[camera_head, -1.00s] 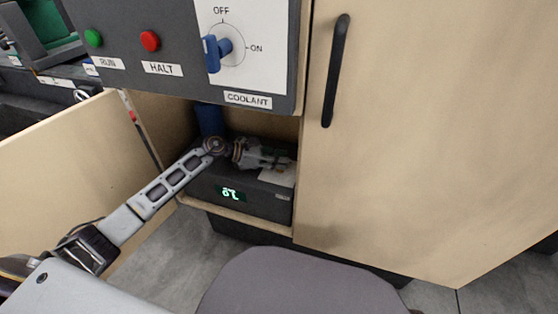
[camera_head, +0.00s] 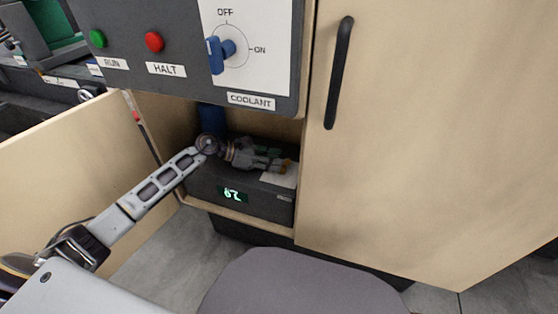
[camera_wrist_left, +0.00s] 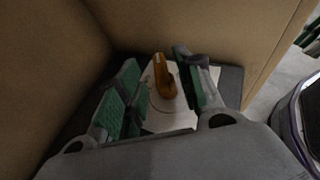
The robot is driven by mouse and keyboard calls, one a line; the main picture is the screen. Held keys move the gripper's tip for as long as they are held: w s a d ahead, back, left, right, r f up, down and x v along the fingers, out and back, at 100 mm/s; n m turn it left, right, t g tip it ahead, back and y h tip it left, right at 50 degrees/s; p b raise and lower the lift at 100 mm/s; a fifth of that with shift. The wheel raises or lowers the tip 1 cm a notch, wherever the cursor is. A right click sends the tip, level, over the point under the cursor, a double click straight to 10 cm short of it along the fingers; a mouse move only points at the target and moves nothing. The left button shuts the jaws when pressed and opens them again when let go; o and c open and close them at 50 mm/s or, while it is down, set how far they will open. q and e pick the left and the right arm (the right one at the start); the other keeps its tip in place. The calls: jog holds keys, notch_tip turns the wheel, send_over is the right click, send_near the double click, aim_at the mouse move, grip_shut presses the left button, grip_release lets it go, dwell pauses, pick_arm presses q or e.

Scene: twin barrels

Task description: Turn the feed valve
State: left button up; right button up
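The feed valve's orange handle (camera_wrist_left: 164,82) stands on a pale plate (camera_wrist_left: 150,112) with a curved line marked on it, in the left wrist view. In the head view, the handle's orange tip (camera_head: 288,167) shows at the end of my left gripper (camera_head: 272,160), inside the open cabinet bay. In the left wrist view my left gripper (camera_wrist_left: 157,68) is open, its green-padded fingers on either side of the handle. The handle is nearer the right finger; I cannot tell whether they touch. My right gripper is not in view.
A dark box with a lit green display (camera_head: 232,194) fills the bay floor. The coolant panel with its blue knob (camera_head: 220,52) hangs above. An open door (camera_head: 60,160) stands left, a closed door (camera_head: 430,130) right. The bay walls are close.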

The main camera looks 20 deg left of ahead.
pick_arm(q)
jog(key=v, duration=0.9)
jog(key=shift+s+a, duration=0.1)
jog(key=shift+c, duration=0.3)
jog(key=shift+f, duration=0.1)
jog(key=c, duration=0.4)
jog(key=shift+s+d+f+n, duration=0.1)
jog(key=shift+s+d+n, duration=0.1)
jog(key=shift+d+n, duration=0.1)
jog(key=c, duration=0.3)
jog(key=shift+s+d+f+n+h+p, duration=0.1)
jog(key=shift+s+d+n+h+p, duration=0.1)
jog(key=shift+n+h+p, duration=0.1)
grip_shut()
jog(key=s+d+f+n+t+p, duration=0.1)
jog(key=s+f+n+t+p, duration=0.1)
jog(key=n, duration=0.7)
jog(key=s+d+f+n+t+h+p, duration=0.1)
jog(key=s+f+n+t+p, duration=0.2)
jog(key=s+n, duration=0.4)
jog(key=shift+s+d+f+n+t+p, duration=0.25)
jog(key=shift+n+t+p, duration=0.15)
jog(key=shift+n, duration=1.4)
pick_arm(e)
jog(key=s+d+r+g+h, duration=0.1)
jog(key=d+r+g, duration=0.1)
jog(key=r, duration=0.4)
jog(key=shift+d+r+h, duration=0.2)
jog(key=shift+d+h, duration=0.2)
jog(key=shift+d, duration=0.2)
